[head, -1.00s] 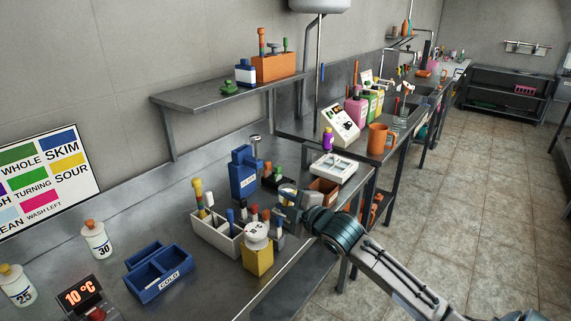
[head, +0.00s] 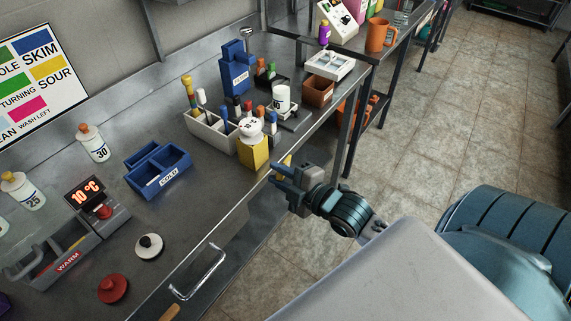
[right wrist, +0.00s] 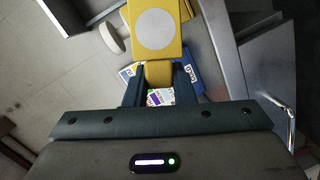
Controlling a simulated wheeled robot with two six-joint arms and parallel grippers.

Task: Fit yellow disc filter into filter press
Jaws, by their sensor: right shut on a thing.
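My right gripper (head: 283,178) is just off the counter's front edge, in front of a yellow box with a round white top (head: 253,152). It is shut on the yellow disc filter (right wrist: 158,30), a yellow square plate with a pale round face. In the right wrist view the filter's narrow tab sits between the fingers. In the head view only a yellow sliver of the filter (head: 287,160) shows. A blue upright unit (head: 235,76) stands farther back; I cannot tell whether it is the filter press. My left gripper is not in view.
A white caddy of bottles (head: 208,134) and a blue COLD tray (head: 160,178) stand on the counter. A bottle on a grey stand (head: 281,98) is near the edge. A metal handle (head: 203,272) projects from the counter front. The floor (head: 440,130) at right is clear.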

